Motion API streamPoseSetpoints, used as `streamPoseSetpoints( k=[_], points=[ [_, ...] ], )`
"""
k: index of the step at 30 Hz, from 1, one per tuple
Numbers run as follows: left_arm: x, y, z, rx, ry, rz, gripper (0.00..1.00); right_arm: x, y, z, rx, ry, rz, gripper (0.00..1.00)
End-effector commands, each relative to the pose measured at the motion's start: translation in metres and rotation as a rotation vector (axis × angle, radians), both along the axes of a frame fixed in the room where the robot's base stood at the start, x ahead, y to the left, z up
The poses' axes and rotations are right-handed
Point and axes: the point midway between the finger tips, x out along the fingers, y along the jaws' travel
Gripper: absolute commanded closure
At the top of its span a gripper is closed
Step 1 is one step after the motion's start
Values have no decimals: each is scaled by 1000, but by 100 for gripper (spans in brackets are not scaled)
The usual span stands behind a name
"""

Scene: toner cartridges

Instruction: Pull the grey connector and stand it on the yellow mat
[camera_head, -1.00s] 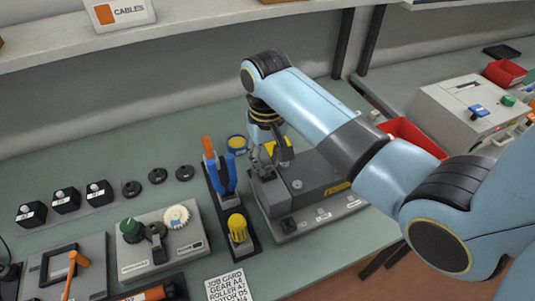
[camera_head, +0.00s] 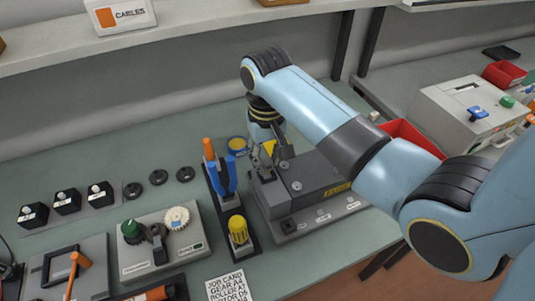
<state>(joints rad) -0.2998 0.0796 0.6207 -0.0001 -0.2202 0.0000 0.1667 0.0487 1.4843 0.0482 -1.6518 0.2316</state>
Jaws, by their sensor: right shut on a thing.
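My right gripper (camera_head: 264,163) points down over the left back part of a grey machine (camera_head: 300,210). It is shut, with its fingertips at a small dark grey piece (camera_head: 265,175) that looks like the connector, at the machine's top. The fingers hide much of this piece, and I cannot tell whether it is still seated. My left gripper is not in view.
A dark rack (camera_head: 226,203) with blue-handled pliers (camera_head: 222,176) and a yellow knob (camera_head: 238,229) stands close left of the machine. A red bin (camera_head: 410,138) is to the right, behind my arm.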

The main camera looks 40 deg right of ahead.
Motion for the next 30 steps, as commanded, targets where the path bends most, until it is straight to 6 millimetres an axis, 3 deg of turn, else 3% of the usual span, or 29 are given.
streamPoseSetpoints(
  k=[30],
  points=[
    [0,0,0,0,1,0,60,0,0,21,0,-1,0,100]
  ],
)
